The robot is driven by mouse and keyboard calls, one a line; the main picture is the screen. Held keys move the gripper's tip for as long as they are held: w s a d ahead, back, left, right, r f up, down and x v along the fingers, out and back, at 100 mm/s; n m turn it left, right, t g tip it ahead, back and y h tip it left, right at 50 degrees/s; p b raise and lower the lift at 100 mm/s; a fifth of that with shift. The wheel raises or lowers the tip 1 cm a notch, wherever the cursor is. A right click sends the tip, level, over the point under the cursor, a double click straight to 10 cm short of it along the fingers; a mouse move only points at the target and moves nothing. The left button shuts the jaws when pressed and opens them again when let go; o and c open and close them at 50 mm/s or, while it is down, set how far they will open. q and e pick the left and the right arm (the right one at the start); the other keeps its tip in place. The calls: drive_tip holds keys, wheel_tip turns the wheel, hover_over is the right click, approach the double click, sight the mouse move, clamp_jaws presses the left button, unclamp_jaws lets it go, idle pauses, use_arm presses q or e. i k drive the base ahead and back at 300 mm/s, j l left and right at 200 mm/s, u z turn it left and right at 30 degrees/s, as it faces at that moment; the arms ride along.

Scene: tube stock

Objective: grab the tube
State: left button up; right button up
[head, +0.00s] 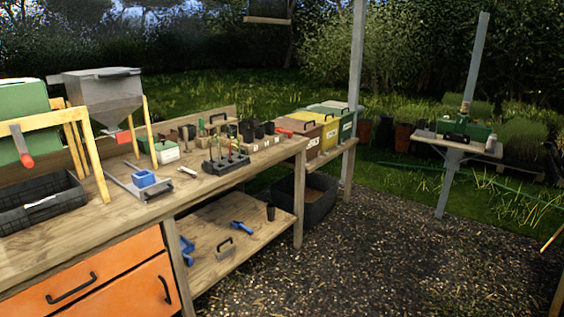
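Neither of my grippers is in the head view. Several small black tube-like pots (247,131) stand near the back of the wooden workbench (207,186). A low black rack (226,163) in front of them holds several thin upright items with green and red parts. A single black tube-like cup (270,211) stands upright on the lower shelf (228,250), near its right end. I cannot tell which of these is the tube.
A black crate (38,219) and a grey hopper (100,92) on yellow legs are on the bench's left. Blue tools (243,227) lie on the lower shelf. A black bin (315,207) is on the ground. Gravel (370,265) in front is open; a side table (452,147) stands right.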

sight(269, 126)
drive_tip(key=i+l, duration=0.15)
drive_tip(key=i, duration=0.3)
drive_tip(key=i+l+u, duration=0.1)
drive_tip(key=i, duration=0.35)
drive_tip(key=i+l, duration=0.2)
drive_tip(key=i, duration=0.3)
drive_tip(key=i+l+u, duration=0.15)
drive_tip(key=u, duration=0.55)
